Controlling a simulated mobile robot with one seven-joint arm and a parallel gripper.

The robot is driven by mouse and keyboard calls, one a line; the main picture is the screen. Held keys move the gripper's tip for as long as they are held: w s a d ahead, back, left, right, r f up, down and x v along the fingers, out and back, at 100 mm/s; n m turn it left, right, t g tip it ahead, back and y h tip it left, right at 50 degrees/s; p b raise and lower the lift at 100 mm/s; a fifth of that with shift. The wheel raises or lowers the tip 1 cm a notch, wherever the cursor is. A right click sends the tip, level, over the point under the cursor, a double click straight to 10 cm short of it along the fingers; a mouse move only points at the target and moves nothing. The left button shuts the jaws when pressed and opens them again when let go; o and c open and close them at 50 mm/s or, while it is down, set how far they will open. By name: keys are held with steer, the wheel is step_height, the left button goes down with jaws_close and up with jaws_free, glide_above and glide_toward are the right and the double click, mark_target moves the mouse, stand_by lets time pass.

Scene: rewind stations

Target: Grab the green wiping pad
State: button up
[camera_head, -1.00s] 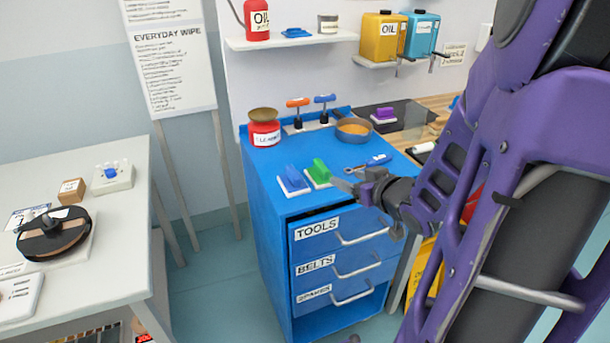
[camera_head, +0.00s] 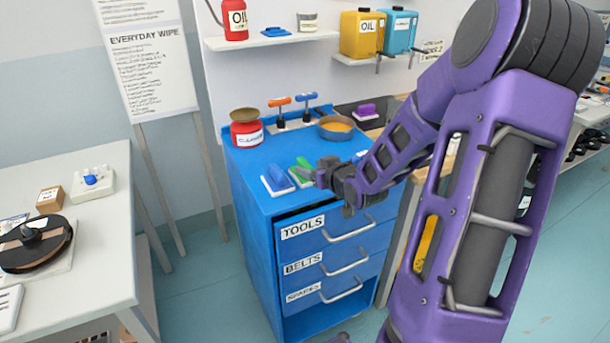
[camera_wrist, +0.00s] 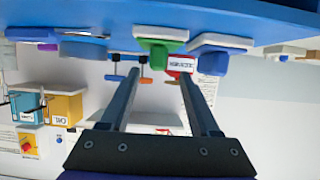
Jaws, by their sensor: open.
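The green wiping pad (camera_head: 302,166) has a green grip on a white base. It rests on the blue cabinet's top near the front edge, partly hidden behind my gripper in the head view. My gripper (camera_head: 312,176) is open, just right of and close to the pad. In the wrist view, which is upside down, the green pad (camera_wrist: 156,54) shows between the tips of my open, empty fingers (camera_wrist: 158,70). I see no contact with it. The blue wiping pad (camera_head: 276,178) sits just left of the green one; it also shows in the wrist view (camera_wrist: 213,62).
The blue cabinet (camera_head: 262,215) has labelled drawers with handles. A red jar (camera_head: 246,133), T-handled tools (camera_head: 281,108) and an orange-filled pan (camera_head: 340,126) stand further back. A purple pad (camera_head: 366,110) is at the back right. Oil containers (camera_head: 361,34) stand on a wall shelf.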

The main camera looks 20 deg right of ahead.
mark_target(307, 165)
steer(key=x, duration=0.5)
steer(key=shift+w+d+f+b, duration=0.1)
steer(key=shift+w+d+b, duration=0.05)
steer(key=shift+w+b, duration=0.2)
steer(key=shift+s, duration=0.1)
jaws_close()
